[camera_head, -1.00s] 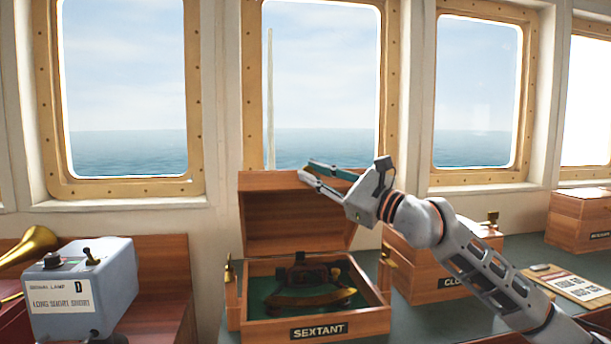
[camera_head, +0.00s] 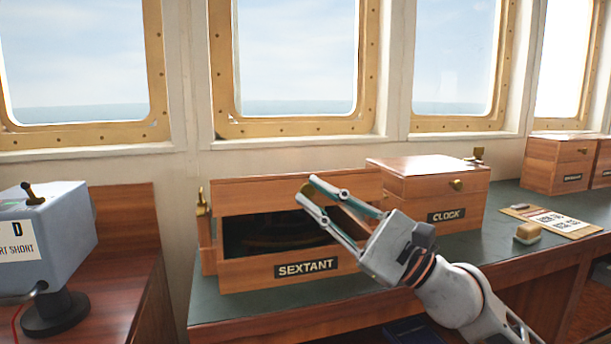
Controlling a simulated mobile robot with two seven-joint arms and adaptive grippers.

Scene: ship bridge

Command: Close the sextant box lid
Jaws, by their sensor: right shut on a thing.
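The wooden sextant box (camera_head: 240,272) with its SEXTANT label stands on the green-topped counter. Its lid (camera_head: 250,195) is tilted down over the box and partly closed, with a dark gap between the lid's front edge and the box front. The sextant (camera_head: 285,240) shows dimly inside the gap. My right gripper (camera_head: 309,189) reaches in from the lower right and is shut on the lid at its front, around what looks like a small brass knob. The fingers hide part of this contact. My left gripper is not in view.
The CLOCK box (camera_head: 425,190) stands closed just right of the sextant box. Farther right are a small tan block (camera_head: 528,233), a clipboard (camera_head: 550,222) and another wooden box (camera_head: 560,163). The grey signal lamp (camera_head: 45,235) is at the left on a separate wooden desk.

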